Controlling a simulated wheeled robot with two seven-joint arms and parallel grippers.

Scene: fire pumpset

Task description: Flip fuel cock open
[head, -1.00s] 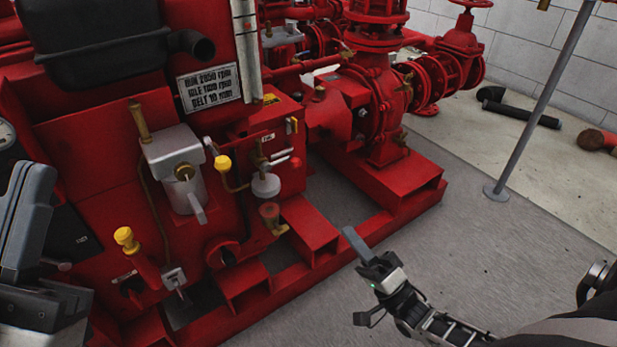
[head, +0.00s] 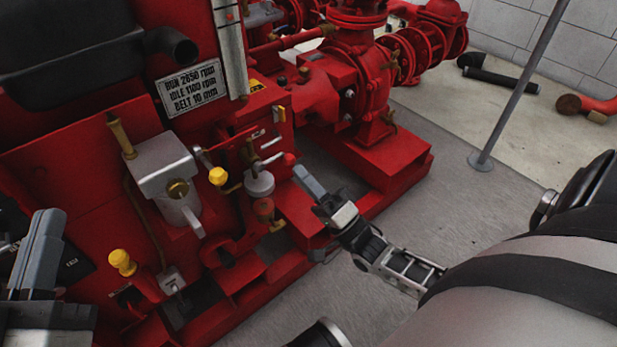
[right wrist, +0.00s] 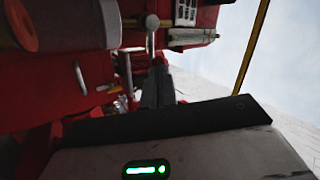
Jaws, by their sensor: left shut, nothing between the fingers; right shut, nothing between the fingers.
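On the red pumpset's front panel is a small valve group with a brass body (head: 249,153), a metal lever with a red tip (head: 288,158) and a pale round bowl (head: 260,185). Which of these is the fuel cock I cannot tell for sure. My right gripper (head: 305,180) is shut and empty, just right of and below the red-tipped lever, apparently apart from it. Its shut fingers also show in the right wrist view (right wrist: 158,88), below a round-ended lever (right wrist: 152,22). My left gripper (head: 40,245) is shut and empty at the far left.
A grey metal box (head: 163,160) with a handle stands left of the valve group. The red base rail (head: 385,180) runs below. Grey floor to the right is clear up to a post (head: 520,90).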

